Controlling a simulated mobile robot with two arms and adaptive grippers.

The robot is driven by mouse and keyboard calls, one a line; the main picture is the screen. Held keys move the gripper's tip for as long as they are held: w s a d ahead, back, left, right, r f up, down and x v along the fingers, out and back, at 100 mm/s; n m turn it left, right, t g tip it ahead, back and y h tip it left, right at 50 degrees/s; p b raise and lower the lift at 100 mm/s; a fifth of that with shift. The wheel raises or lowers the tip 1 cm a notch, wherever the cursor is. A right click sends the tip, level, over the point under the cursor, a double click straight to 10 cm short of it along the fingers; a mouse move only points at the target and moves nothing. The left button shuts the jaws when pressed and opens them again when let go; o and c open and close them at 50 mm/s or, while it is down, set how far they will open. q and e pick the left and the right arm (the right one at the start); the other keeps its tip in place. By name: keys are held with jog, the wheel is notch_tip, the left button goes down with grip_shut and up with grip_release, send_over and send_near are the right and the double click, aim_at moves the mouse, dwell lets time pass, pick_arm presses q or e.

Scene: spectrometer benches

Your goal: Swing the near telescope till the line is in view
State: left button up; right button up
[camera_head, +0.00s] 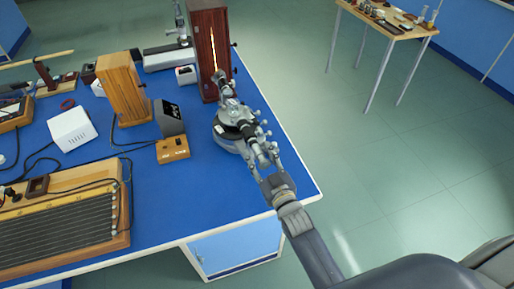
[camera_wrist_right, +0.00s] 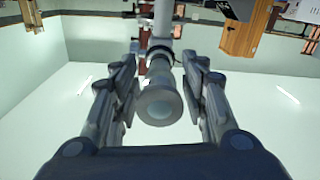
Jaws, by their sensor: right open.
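The near spectrometer (camera_head: 228,138) stands on the blue bench near its right edge, with a round dark base. Its grey telescope (camera_head: 261,152) points toward me, towards the bench's right edge. Its other tube (camera_head: 222,86) faces a tall brown wooden housing (camera_head: 204,62) with a bright vertical slit. My right gripper (camera_head: 270,178) is at the telescope's near end. In the right wrist view, the telescope's round eyepiece end (camera_wrist_right: 159,106) lies between the two fingers of my gripper (camera_wrist_right: 161,60), which are open on either side with gaps. My left gripper is out of view.
A small orange-brown box (camera_head: 173,150), a dark wedge-shaped box (camera_head: 170,117) and a wooden box (camera_head: 122,88) stand left of the spectrometer. A long ribbed board (camera_head: 62,225) lies at the front left. Floor is clear right of the bench, up to a side table (camera_head: 385,30).

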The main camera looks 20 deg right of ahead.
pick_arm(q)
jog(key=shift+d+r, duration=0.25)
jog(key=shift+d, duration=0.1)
pick_arm(e)
jog(key=shift+w+a, duration=0.1)
jog(key=shift+w, duration=1.2)
grip_shut()
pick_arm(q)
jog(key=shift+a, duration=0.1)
